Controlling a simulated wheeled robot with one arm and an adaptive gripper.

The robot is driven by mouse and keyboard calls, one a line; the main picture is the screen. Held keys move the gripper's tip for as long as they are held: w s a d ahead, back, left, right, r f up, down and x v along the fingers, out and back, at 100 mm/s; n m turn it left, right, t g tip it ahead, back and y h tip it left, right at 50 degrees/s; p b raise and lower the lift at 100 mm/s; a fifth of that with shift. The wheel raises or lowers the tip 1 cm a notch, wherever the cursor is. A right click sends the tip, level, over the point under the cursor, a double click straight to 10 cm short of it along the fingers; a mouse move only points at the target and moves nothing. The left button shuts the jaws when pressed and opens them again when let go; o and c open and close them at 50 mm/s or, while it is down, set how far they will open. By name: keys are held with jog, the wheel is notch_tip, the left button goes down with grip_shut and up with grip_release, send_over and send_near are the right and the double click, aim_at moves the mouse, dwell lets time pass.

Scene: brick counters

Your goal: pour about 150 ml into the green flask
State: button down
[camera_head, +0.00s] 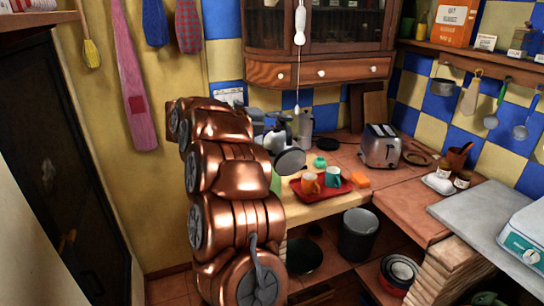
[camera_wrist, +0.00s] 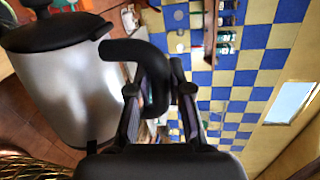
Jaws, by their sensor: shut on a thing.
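My gripper (camera_wrist: 158,95) is shut on the black handle of a silver kettle (camera_wrist: 80,85) with a dark lid. In the head view the kettle (camera_head: 281,139) is held above the counter, clearly tilted, with a dark round end facing down and right. A small round green vessel (camera_head: 320,162), perhaps the green flask, stands behind the red tray, below and right of the kettle. Another green shape (camera_head: 276,181) is partly hidden by my arm; I cannot tell what it is. No stream of liquid is visible, and the level inside the flask cannot be seen.
A red tray (camera_head: 299,194) holds an orange mug (camera_head: 310,184) and a teal mug (camera_head: 333,177). An orange block (camera_head: 360,180) lies beside it. A toaster (camera_head: 380,147) stands further right. A pull cord (camera_head: 298,80) hangs above the kettle.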

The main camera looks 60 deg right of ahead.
aim_at(290, 141)
jog(key=shift+w+r, duration=0.1)
jog(key=shift+r, duration=0.1)
jog(key=shift+s+f+b, duration=0.3)
jog(key=shift+f+b, duration=0.1)
jog(key=shift+b, duration=0.05)
jog(key=s+b, duration=0.1)
jog(key=b, duration=0.1)
jog(key=s+a+f+m+b, duration=0.1)
jog(key=b, duration=0.1)
jog(key=shift+a, duration=0.25)
jog(key=s+f+m+b, duration=0.1)
jog(key=b, duration=0.4)
jog(key=s+a+f+m+t+b, duration=0.1)
jog(key=b, duration=0.4)
jog(key=shift+a+f+h, duration=0.1)
jog(key=shift+a+h, duration=0.05)
jog(key=shift+h, duration=0.15)
jog(key=shift+m, duration=0.3)
jog(key=shift+s+b, duration=0.1)
jog(key=shift+b, duration=0.45)
